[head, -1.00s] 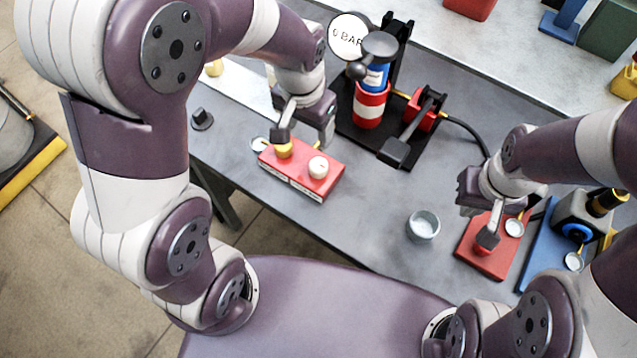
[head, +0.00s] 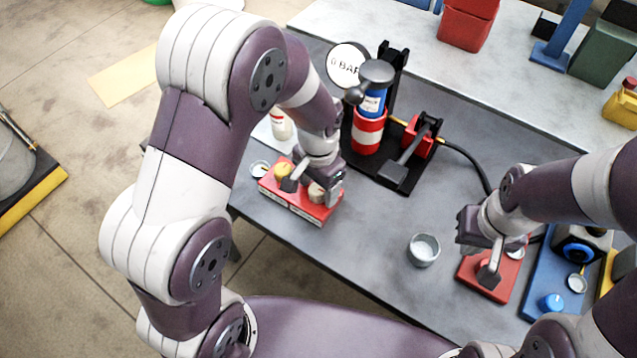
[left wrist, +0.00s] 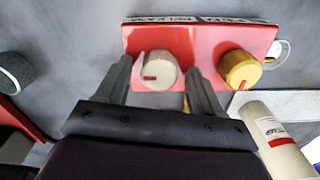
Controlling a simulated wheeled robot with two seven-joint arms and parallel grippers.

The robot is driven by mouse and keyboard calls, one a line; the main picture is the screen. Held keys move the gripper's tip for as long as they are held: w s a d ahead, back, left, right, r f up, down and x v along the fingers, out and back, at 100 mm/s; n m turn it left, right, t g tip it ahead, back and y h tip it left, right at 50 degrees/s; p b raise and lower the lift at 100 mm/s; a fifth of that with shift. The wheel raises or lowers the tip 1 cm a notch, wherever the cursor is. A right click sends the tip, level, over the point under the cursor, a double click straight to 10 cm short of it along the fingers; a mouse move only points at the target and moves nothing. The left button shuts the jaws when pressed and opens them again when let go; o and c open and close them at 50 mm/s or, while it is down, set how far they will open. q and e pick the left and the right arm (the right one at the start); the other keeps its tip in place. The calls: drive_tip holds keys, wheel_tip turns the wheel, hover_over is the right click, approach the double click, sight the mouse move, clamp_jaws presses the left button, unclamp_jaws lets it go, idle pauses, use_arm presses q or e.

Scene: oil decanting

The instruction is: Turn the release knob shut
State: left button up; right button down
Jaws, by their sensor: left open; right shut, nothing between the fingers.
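A red valve block (head: 291,199) on the grey bench carries a yellow knob (head: 282,172) and a cream knob (head: 316,192). My left gripper (head: 312,187) is open over the cream knob. In the left wrist view the cream knob (left wrist: 158,71) lies between its two fingers, with gaps at both sides; its red mark points left. My right gripper (head: 488,268) is shut and empty over a red box at the right.
A black pump stand with a red-and-white cylinder (head: 368,132) and a round gauge (head: 345,64) stands behind the block. A white bottle (head: 281,124) is behind the yellow knob. A metal cup (head: 423,249) stands right of the block, with clear bench between.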

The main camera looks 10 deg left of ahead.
use_arm(q)
drive_tip(key=shift+s, duration=0.1)
drive_tip(key=shift+c, duration=0.3)
drive_tip(key=c, duration=1)
drive_tip(key=shift+r, duration=0.1)
drive_tip(key=n+p, duration=0.2)
drive_tip(key=n, duration=0.1)
drive_tip(key=shift+r+n, duration=0.1)
drive_tip(key=shift+n, duration=0.2)
drive_tip(key=n+p, duration=0.2)
drive_tip(key=n, duration=0.3)
drive_tip(key=n+p, duration=0.2)
drive_tip(key=n, duration=0.3)
drive_tip(key=shift+n+p, duration=0.5)
drive_tip(key=shift+n, duration=1.6)
